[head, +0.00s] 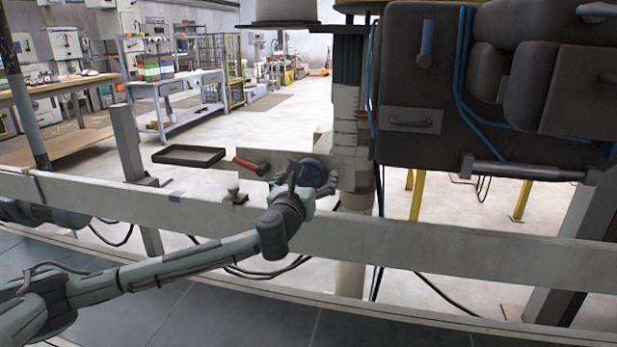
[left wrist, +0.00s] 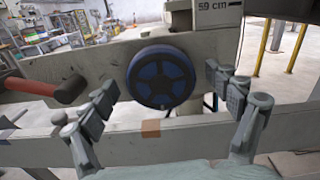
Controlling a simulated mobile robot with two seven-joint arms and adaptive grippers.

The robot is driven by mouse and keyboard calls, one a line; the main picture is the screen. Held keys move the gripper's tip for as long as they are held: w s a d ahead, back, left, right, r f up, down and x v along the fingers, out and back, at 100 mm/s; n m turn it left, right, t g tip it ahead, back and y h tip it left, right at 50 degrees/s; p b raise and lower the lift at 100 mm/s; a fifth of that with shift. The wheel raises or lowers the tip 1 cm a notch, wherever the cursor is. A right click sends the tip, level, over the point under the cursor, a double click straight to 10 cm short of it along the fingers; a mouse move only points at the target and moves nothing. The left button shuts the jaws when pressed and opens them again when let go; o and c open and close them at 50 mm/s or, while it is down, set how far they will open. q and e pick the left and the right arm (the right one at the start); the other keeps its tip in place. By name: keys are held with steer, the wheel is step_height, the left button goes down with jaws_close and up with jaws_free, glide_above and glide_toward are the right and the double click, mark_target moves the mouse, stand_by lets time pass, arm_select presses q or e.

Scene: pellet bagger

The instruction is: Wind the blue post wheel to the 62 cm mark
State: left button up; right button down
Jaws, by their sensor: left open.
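The blue post wheel (head: 311,172) is mounted on a grey plate beside the upright post (head: 349,130). In the left wrist view the wheel (left wrist: 160,77) is a dark disc with blue openings, facing me. A label reading 59 cm (left wrist: 213,5) shows on the post above and right of it. My left gripper (head: 311,187) is at the wheel in the head view. In the left wrist view its fingers (left wrist: 165,95) are spread wide, one on each side of the wheel, with gaps to the rim. My right gripper is out of view.
A red-handled lever (head: 249,166) sticks out left of the wheel; it also shows in the left wrist view (left wrist: 48,87). A long grey rail (head: 420,238) runs in front of the post. A black tray (head: 189,156) is at the left. A dark machine body (head: 420,100) fills the right.

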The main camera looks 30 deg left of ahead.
arm_select(q)
steer(key=shift+c, duration=0.4)
steer(key=c, duration=1.1)
